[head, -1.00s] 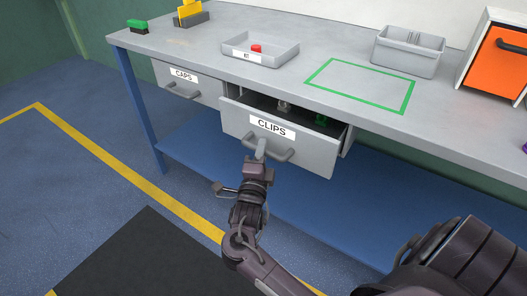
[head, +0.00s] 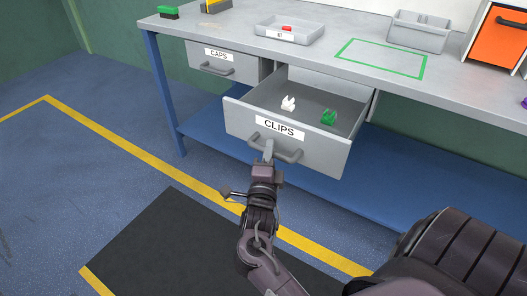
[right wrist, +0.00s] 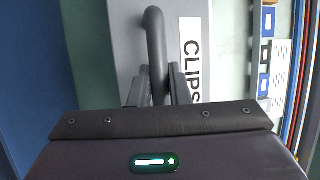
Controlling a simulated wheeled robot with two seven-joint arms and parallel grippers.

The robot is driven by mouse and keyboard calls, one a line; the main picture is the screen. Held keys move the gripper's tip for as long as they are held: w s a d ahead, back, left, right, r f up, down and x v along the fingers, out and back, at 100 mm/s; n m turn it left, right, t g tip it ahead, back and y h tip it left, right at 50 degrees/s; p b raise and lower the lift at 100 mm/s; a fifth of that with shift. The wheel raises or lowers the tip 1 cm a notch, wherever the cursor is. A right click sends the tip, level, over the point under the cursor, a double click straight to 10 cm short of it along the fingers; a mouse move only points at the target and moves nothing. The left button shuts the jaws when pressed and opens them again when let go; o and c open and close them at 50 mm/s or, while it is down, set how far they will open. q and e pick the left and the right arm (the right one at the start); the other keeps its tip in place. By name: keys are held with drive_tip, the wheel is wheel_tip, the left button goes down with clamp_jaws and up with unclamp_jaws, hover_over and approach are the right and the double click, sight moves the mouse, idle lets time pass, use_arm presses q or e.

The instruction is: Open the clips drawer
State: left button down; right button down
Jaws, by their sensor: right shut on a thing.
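The clips drawer (head: 290,138) is pulled well out from under the grey workbench, its front marked CLIPS. Inside it lie a white clip (head: 288,103) and a green clip (head: 328,118), with bare drawer floor around them. My right gripper (head: 268,152) is shut on the drawer's grey bar handle (head: 288,156). In the right wrist view the fingers (right wrist: 158,88) close around the handle (right wrist: 155,40) beside the CLIPS label (right wrist: 191,60). My left gripper is not in view.
The caps drawer (head: 216,61) is shut, left of the clips drawer. On the workbench (head: 345,40) stand a grey tray (head: 290,33) with a red piece, a grey bin (head: 418,32) and an orange-fronted box (head: 497,38). A green outline marks bare bench top.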

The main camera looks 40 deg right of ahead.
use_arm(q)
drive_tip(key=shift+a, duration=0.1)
use_arm(e)
drive_tip(key=shift+a, duration=0.1)
drive_tip(key=c, duration=1.4)
unclamp_jaws()
drive_tip(key=shift+o, duration=0.2)
